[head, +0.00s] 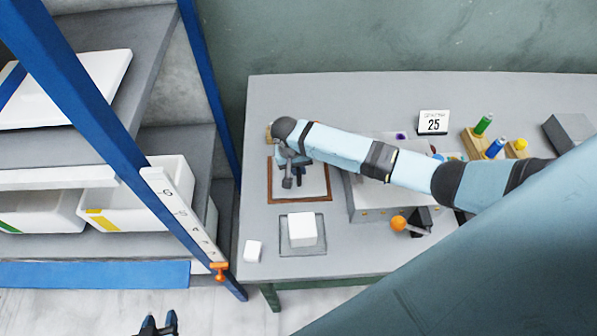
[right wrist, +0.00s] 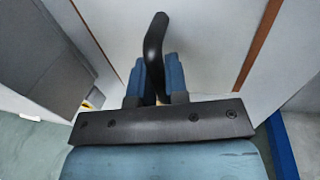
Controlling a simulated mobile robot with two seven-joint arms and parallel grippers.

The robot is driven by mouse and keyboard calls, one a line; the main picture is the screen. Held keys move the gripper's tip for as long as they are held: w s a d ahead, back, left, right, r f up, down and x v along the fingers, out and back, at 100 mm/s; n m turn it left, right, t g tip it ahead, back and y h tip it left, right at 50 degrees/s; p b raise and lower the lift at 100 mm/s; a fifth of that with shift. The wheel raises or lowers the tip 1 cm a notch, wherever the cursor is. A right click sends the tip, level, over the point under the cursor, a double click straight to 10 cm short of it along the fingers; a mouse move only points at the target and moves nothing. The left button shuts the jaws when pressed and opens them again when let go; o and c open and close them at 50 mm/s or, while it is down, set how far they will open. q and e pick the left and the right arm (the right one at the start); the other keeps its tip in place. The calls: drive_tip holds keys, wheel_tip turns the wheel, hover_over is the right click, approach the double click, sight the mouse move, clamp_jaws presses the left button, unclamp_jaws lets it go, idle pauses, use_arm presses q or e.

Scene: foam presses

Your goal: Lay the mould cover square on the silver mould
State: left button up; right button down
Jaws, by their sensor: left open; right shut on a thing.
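My right gripper (head: 290,165) is over the brown-edged white panel (head: 320,185) on the table. In the right wrist view its blue fingers (right wrist: 157,82) are shut on a dark bent handle (right wrist: 155,42), which I take to be the mould cover's. The cover's outline is hard to tell from the white surface behind it. A grey square plate (head: 287,247) with a white block (head: 302,229) on it lies just in front of the panel. A silver-grey box (head: 362,206) stands to the right, partly under my right arm; I cannot tell which is the silver mould. My left gripper (head: 158,326) is open and empty, low at left.
A small white block (head: 253,251) lies at the table's front left corner. An orange-knobbed lever (head: 399,223) sits at the box's front. A calendar (head: 433,122) and coloured pegs in a wooden block (head: 484,142) stand behind. A blue-posted shelf with white bins (head: 140,205) is at left.

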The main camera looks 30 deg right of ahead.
drive_tip(key=shift+r, duration=0.1)
wheel_tip(320, 180, up, 19)
drive_tip(key=s+a+r+n+t, duration=0.1)
drive_tip(key=s+a+r+n, duration=0.1)
drive_tip(key=s+r+n, duration=0.3)
drive_tip(key=shift+s+a+r, duration=0.2)
drive_tip(key=shift+s, duration=0.45)
